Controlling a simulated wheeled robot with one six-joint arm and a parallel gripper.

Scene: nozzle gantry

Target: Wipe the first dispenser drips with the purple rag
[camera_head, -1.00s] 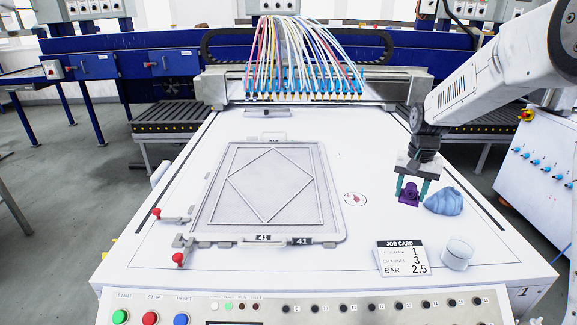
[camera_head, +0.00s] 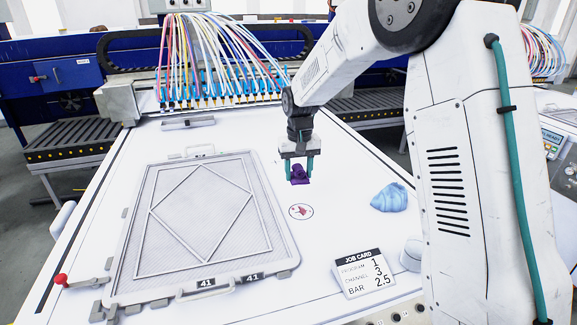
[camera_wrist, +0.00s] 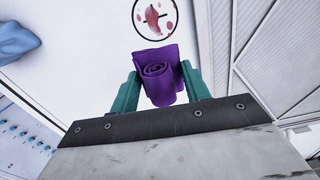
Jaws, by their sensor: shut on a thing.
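My gripper (camera_head: 299,172) is shut on the purple rag (camera_head: 299,175) over the white table. In the wrist view the rolled purple rag (camera_wrist: 159,75) sits between the teal fingers of my gripper (camera_wrist: 161,90). Red drips (camera_head: 301,212) lie inside a printed circle on the table, just in front of the rag in the head view. The drips also show in the wrist view (camera_wrist: 153,19), beyond the rag and apart from it. The row of dispenser nozzles (camera_head: 215,95) with coloured tubes hangs at the back of the table.
A crumpled blue cloth (camera_head: 389,197) lies to the right of the drips. A framed screen (camera_head: 200,215) covers the left of the table. A job card (camera_head: 363,273) and a white round container (camera_head: 411,255) stand at the front right.

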